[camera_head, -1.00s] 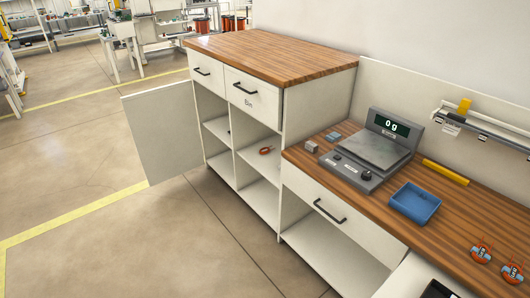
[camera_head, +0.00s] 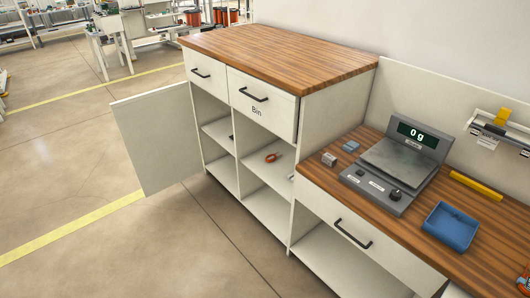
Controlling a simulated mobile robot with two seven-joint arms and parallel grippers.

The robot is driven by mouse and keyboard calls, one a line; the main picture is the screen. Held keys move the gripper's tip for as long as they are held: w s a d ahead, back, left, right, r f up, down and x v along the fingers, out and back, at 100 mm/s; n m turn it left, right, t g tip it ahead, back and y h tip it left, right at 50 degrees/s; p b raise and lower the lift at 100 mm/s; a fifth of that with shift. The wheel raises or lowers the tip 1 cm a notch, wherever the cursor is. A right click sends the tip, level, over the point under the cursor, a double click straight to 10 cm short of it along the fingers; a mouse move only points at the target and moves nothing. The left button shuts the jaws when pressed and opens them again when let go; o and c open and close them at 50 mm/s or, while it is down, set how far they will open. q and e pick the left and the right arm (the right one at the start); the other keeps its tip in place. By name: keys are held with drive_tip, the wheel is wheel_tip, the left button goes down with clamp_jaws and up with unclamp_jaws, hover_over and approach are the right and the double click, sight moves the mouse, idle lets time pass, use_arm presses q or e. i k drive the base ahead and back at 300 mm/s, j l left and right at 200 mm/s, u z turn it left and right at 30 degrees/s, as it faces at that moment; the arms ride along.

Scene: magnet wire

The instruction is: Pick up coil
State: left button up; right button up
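A small orange-red coil-like item (camera_head: 271,157) lies on a shelf in the open cabinet (camera_head: 292,123), below the drawer marked "Bin". It is too small to tell for certain that it is the coil. Another orange-red item (camera_head: 525,284) is cut off at the right edge, on the lower wooden counter. Neither of my grippers shows in the head view.
The cabinet door (camera_head: 157,140) stands open to the left. A scale (camera_head: 396,165) reading 0 g, a blue tray (camera_head: 450,228) and a yellow bar (camera_head: 475,185) are on the lower counter (camera_head: 390,227). The floor (camera_head: 150,245) in front is clear.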

sight(270, 158)
drive_tip(key=i+j, duration=0.75)
drive_tip(key=i, duration=0.2)
drive_tip(key=i+j, duration=0.7)
drive_tip(key=i, duration=0.2)
